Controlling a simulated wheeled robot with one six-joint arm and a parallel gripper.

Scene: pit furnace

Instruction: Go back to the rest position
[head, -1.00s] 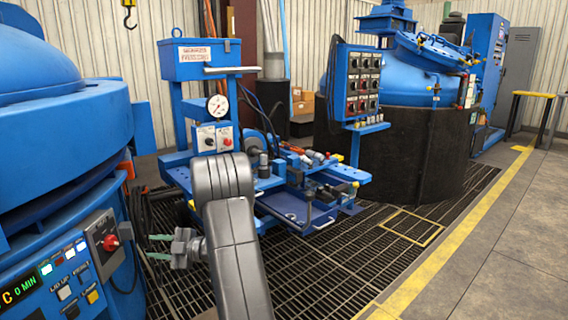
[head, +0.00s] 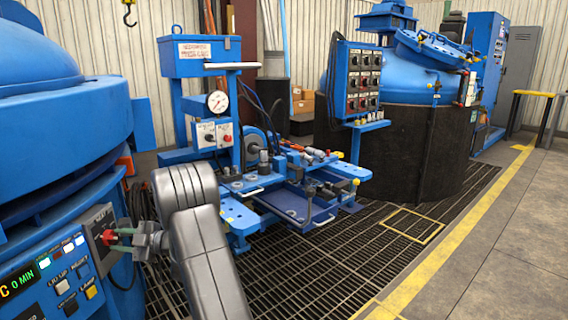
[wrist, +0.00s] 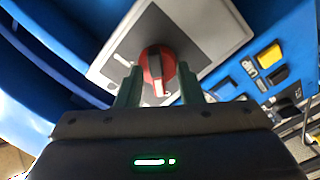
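My gripper (head: 117,239) is at the left in the head view, in front of the grey switch box on the blue furnace. Its two green fingers are apart. In the wrist view, my gripper (wrist: 160,88) has one finger on each side of the red rotary knob (wrist: 158,70), with a gap seeming to show beside it. The knob (head: 108,237) also shows between the fingertips in the head view. Whether either finger touches it is hard to tell. My arm is folded down in front of the floor grating.
The blue furnace (head: 60,110) and its button panel (head: 70,275) stand close at the left. A blue bench with a pressure gauge (head: 217,102) stands behind my arm. A black-sided vessel (head: 420,150) is farther right. The grating and the grey floor (head: 500,240) at right are clear.

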